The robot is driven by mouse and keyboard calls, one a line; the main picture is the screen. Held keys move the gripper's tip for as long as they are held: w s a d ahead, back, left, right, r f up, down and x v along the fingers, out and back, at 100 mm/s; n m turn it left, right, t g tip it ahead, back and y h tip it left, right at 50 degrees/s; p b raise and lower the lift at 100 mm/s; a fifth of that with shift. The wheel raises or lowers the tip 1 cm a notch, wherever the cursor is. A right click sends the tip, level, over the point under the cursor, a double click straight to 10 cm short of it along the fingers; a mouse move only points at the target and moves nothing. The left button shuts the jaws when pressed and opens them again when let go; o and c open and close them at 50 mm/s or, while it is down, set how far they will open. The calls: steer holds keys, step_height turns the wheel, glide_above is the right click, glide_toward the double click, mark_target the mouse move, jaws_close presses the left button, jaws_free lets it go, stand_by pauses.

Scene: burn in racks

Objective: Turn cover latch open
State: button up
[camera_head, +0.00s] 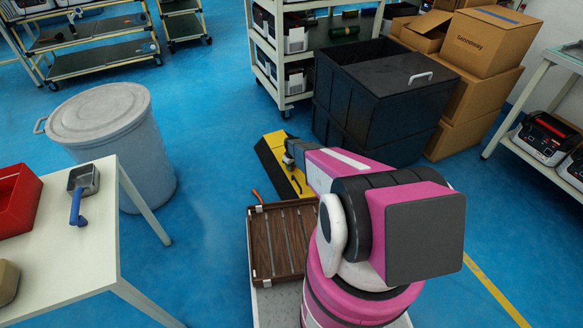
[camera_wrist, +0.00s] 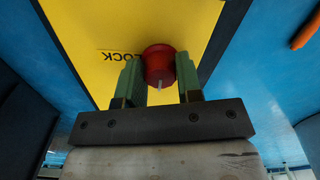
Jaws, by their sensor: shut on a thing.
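The cover (camera_wrist: 105,30) is a yellow panel with upside-down black lettering ending in "LOCK". A red round knob, the cover latch (camera_wrist: 158,60), stands on it beside the lettering. My gripper (camera_wrist: 160,75) has its two green fingers on either side of the knob and is shut on it. A small pale pin shows at the knob's near side. In the head view, the yellow and black unit (camera_head: 297,183) is on the floor side beyond my arm; my gripper (camera_head: 289,160) is at it, and the knob is hidden there.
A slatted brown tray (camera_head: 262,245) lies near my base. A grey lidded bin (camera_head: 100,115) and a white table (camera_head: 75,235) stand left. A black crate (camera_head: 370,100) and cardboard boxes (camera_head: 485,40) stand behind on the right. Blue floor is clear between bin and unit.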

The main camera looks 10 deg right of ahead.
steer(key=o, duration=0.9)
steer(key=shift+o, duration=0.2)
step_height(320, 180, up, 11)
steer(key=shift+f, duration=0.1)
steer(key=s+r+m, duration=0.6)
steer(key=s+r, duration=2.6)
steer(key=r, duration=0.2)
steer(key=shift+s+r, duration=0.15)
steer(key=shift+r, duration=0.15)
